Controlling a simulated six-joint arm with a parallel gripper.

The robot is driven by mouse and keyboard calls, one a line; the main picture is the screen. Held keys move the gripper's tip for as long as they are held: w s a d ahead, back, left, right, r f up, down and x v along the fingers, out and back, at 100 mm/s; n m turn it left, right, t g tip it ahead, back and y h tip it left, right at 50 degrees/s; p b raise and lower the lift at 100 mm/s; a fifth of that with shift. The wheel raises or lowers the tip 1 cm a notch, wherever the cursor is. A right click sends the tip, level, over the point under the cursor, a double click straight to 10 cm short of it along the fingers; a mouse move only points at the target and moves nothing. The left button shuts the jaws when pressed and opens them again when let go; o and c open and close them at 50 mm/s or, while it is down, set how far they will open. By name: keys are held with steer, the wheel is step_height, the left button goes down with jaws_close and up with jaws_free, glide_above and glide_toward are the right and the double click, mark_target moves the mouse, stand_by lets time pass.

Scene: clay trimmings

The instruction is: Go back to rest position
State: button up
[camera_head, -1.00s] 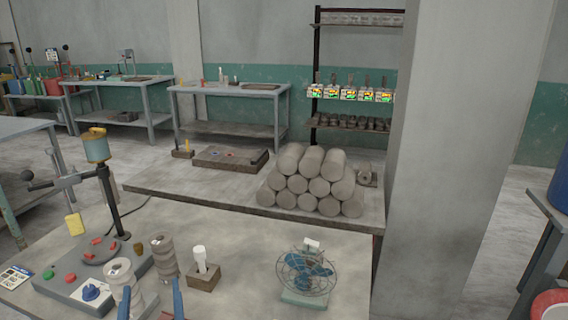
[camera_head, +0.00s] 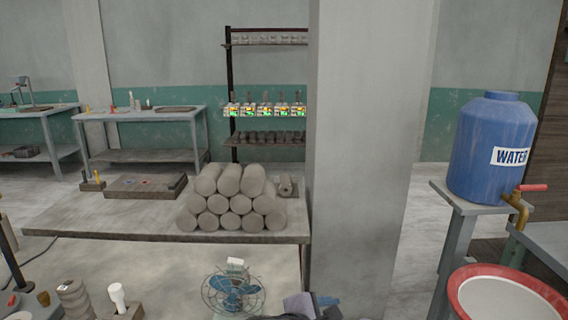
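A small grey, blue and dark shape (camera_head: 300,305) shows at the bottom edge, right of the fan. It may be part of my arm or gripper, but it is cut off by the frame. No pair of fingertips can be made out, so I cannot see whether my gripper is open or shut, or if it holds anything.
A blue-bladed fan (camera_head: 234,290) stands on the near table, with a ribbed grey stack (camera_head: 75,299) to its left. Clay cylinders (camera_head: 230,203) are piled behind. A pillar (camera_head: 360,150) rises at centre right. A blue water barrel (camera_head: 493,150) and a red-rimmed basin (camera_head: 500,285) are at right.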

steer(key=s+d+f+m+g+y+p, duration=0.1)
steer(key=s+d+f+m+g+y, duration=0.1)
steer(key=s+f+m+g+y, duration=0.5)
steer(key=s+d+f+m+g+y+p, duration=0.15)
steer(key=s+f+m, duration=0.25)
steer(key=s+m, duration=0.7)
step_height(320, 180, up, 15)
steer(key=p, duration=1.4)
steer(key=shift+w+d+t+h, duration=0.3)
steer(key=shift+t+h, duration=0.05)
steer(key=shift+h, duration=0.1)
steer(key=shift+f, duration=0.1)
